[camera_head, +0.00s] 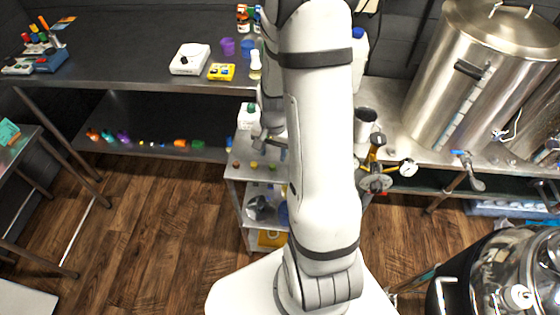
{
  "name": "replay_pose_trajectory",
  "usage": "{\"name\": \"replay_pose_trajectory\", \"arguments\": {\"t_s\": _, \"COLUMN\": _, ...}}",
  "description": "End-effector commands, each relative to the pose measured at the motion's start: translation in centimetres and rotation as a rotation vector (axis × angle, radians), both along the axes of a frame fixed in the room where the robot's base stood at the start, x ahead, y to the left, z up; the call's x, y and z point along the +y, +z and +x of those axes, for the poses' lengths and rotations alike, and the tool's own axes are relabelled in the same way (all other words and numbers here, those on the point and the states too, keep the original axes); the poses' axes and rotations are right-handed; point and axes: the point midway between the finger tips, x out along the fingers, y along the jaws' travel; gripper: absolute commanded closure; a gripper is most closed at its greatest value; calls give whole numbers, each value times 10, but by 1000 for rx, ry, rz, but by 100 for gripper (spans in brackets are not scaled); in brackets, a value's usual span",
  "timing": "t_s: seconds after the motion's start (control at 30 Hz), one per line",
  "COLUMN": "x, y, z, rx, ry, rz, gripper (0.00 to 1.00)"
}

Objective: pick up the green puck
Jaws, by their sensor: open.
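A small green puck (272,167) appears to sit on the top of the small metal cart, at the right end of a short row and close to my arm. Beside it in the row are a yellowish puck (254,165) and a red puck (237,164). My gripper (262,143) shows small and partly hidden behind my upright arm. It is above the cart top, a little above and left of the green puck in the picture, apart from it and open. Nothing shows between its fingers.
The cart (233,173) stands against the long dark bench (130,62). The wooden floor (160,215) at left is clear.

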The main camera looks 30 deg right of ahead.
Motion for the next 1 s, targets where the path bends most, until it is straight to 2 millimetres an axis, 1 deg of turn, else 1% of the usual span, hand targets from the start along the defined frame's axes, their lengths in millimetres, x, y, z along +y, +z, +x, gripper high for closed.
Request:
{"name": "replay_pose_trajectory", "arguments": {"t_s": 0.03, "x": 1, "y": -6, "z": -1, "rx": 4, "ry": 1, "rz": 1, "gripper": 55}}
{"name": "replay_pose_trajectory", "arguments": {"t_s": 0.17, "x": 1, "y": -17, "z": 0, "rx": 2, "ry": 2, "rz": 1, "gripper": 55}}
{"name": "replay_pose_trajectory", "arguments": {"t_s": 0.4, "x": 2, "y": -49, "z": 0, "rx": 3, "ry": 2, "rz": 1, "gripper": 55}}
{"name": "replay_pose_trajectory", "arguments": {"t_s": 0.5, "x": 2, "y": -57, "z": 1, "rx": 2, "ry": 3, "rz": 1, "gripper": 55}}
{"name": "replay_pose_trajectory", "arguments": {"t_s": 0.6, "x": 2, "y": -61, "z": 1, "rx": 0, "ry": 4, "rz": 0, "gripper": 55}}
{"name": "replay_pose_trajectory", "arguments": {"t_s": 0.8, "x": 3, "y": -61, "z": 1, "rx": -1, "ry": 4, "rz": -1, "gripper": 55}}
{"name": "replay_pose_trajectory", "arguments": {"t_s": 0.87, "x": 3, "y": -61, "z": 2, "rx": -1, "ry": 5, "rz": -1, "gripper": 59}}
{"name": "replay_pose_trajectory", "arguments": {"t_s": 1.0, "x": 3, "y": -61, "z": 2, "rx": -1, "ry": 5, "rz": -1, "gripper": 70}}
